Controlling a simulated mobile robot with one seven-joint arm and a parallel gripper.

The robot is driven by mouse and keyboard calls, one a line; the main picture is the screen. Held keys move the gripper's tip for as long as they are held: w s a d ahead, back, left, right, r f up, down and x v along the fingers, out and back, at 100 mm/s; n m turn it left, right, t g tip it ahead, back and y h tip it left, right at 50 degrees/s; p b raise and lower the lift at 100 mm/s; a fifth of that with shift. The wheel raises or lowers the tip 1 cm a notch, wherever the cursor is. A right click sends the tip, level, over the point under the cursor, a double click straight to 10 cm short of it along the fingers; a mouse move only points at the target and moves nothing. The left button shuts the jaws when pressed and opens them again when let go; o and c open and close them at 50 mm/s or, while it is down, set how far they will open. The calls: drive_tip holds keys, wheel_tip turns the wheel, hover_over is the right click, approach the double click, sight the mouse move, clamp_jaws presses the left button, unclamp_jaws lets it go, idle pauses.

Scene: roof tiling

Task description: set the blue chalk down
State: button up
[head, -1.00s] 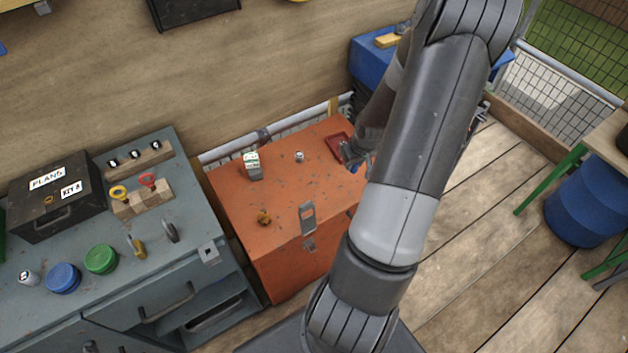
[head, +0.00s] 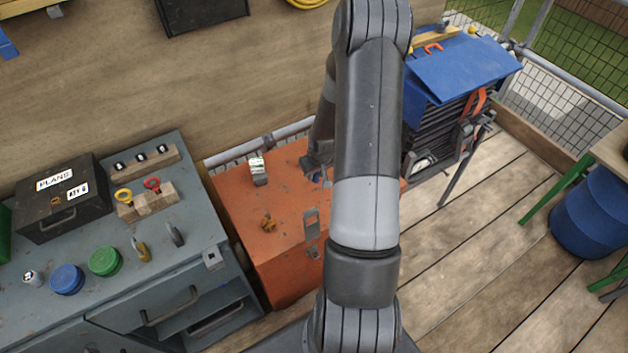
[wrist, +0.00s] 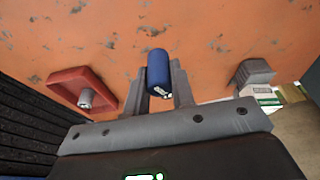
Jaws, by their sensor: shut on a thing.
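The blue chalk (wrist: 158,68) is a short blue cylinder between the two fingers of my gripper (wrist: 160,85) in the wrist view. My gripper is shut on it. Behind the chalk lies the orange chest top (wrist: 110,25); I cannot tell whether the chalk touches it. In the head view my gripper (head: 317,168) is over the right part of the orange chest (head: 235,197), partly hidden by my arm. Only a speck of the blue chalk (head: 316,178) shows there.
A red tray (wrist: 62,78) is left in the wrist view, with a small pale cylinder (wrist: 86,98) in or beside it. A grey block with a green-white label (wrist: 252,74) is at right. Bare chest top lies between.

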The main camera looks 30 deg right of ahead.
sight(314, 181)
drive_tip(key=shift+w+a+f, duration=0.15)
drive_tip(key=shift+w+f, duration=0.05)
drive_tip(key=shift+f, duration=0.15)
drive_tip(key=shift+s+x, duration=0.2)
drive_tip(key=shift+x, duration=0.7)
drive_tip(key=shift+s+x, duration=0.25)
drive_tip(key=shift+x, duration=0.65)
drive_tip(key=shift+f, duration=0.2)
drive_tip(key=o, duration=0.9)
drive_tip(key=shift+o, duration=0.2)
drive_tip(key=shift+r, duration=0.1)
